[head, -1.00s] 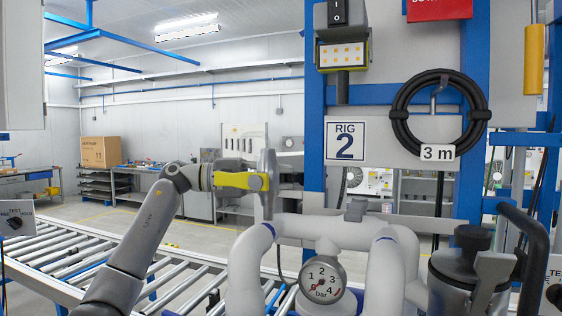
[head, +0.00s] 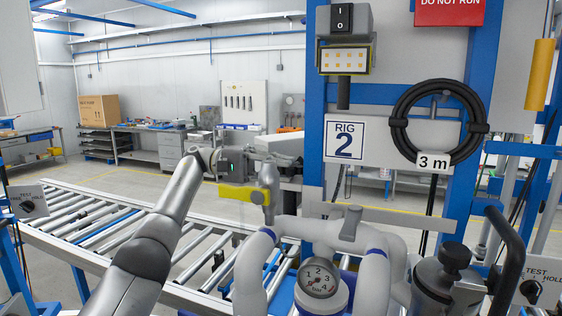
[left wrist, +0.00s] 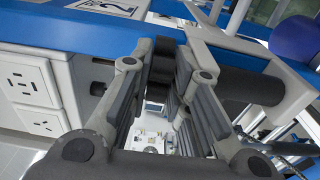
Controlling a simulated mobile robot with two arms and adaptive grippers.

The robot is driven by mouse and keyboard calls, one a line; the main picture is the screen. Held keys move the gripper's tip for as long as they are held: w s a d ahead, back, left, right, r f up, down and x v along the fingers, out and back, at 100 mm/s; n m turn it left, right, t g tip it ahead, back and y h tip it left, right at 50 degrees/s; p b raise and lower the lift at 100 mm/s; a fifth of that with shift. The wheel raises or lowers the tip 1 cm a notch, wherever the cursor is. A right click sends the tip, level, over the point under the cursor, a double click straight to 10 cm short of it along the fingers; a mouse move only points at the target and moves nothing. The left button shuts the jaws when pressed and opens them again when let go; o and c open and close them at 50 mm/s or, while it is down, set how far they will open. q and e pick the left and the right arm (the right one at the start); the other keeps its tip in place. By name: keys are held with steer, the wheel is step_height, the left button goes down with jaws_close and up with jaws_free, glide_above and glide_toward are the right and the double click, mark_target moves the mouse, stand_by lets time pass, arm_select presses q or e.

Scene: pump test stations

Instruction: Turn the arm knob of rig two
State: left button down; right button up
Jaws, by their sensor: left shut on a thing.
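Rig two carries a "RIG 2" sign (head: 344,146) on its panel beside a blue upright (head: 315,95). In the left wrist view my left gripper (left wrist: 166,85) is shut on a small dark piece (left wrist: 164,58) in front of a blue beam. I cannot tell for sure whether that piece is the arm knob. My right gripper is not in view.
Grey pipes with a pressure gauge (head: 319,279) and a pump lid (head: 452,275) stand in front of the rig. A coiled black hose (head: 400,125) hangs on the panel. A roller conveyor (head: 110,225) runs at left. A white socket box (left wrist: 32,90) shows in the left wrist view.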

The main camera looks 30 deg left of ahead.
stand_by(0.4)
arm_select(q)
steer(key=c, duration=1.4)
jaws_free()
steer(key=shift+o, duration=0.2)
